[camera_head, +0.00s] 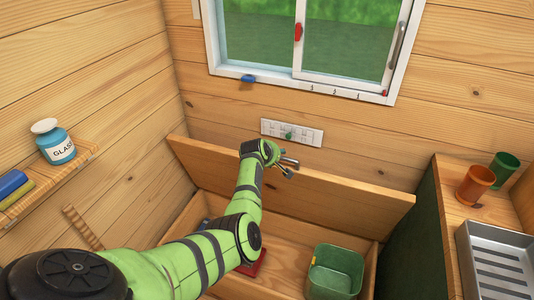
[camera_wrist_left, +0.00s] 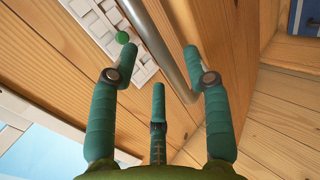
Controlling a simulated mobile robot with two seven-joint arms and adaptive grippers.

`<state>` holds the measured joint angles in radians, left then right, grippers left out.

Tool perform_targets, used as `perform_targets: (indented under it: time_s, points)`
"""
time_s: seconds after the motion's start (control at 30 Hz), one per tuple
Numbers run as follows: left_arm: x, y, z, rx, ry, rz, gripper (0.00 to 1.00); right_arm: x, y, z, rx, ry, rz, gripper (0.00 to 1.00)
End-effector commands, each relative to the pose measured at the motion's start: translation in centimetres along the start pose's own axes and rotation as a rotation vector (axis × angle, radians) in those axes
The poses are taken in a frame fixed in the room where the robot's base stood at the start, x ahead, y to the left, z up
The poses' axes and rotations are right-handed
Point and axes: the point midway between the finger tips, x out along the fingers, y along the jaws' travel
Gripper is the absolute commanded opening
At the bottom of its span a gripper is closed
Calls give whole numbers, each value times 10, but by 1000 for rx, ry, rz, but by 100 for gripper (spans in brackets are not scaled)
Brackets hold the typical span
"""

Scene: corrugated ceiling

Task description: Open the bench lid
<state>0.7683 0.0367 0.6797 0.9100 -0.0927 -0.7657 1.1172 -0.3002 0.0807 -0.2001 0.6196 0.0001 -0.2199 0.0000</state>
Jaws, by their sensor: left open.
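The wooden bench lid (camera_head: 345,198) stands raised and tilted back near the wall, with the bench box (camera_head: 288,262) open below it. My left arm reaches across the box, and my left gripper (camera_head: 286,166) is at the lid's upper edge. In the left wrist view my left gripper (camera_wrist_left: 160,62) has its green fingers spread open. A grey metal bar (camera_wrist_left: 152,38), perhaps the lid's handle, runs between the fingers; I cannot tell whether they touch it. My right gripper is not in view.
A green bin (camera_head: 335,272) and a red item (camera_head: 254,264) are inside the box. A wall outlet panel (camera_head: 291,132) is just behind the lid. A counter at right holds cups (camera_head: 475,185) and a metal tray (camera_head: 497,262). A shelf at left holds a jar (camera_head: 53,143).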

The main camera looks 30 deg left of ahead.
Motion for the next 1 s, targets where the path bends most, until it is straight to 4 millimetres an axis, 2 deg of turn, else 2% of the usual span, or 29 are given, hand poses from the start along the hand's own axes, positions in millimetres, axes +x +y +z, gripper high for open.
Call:
perform_targets:
  time_s: [0.6,0.8,1.0]
  points:
    - [-77,1,-1,0,2,4,49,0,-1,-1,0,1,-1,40]
    - [-88,2,-1,-1,1,4,49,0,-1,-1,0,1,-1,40]
    - [-89,1,-1,0,1,3,49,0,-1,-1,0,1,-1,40]
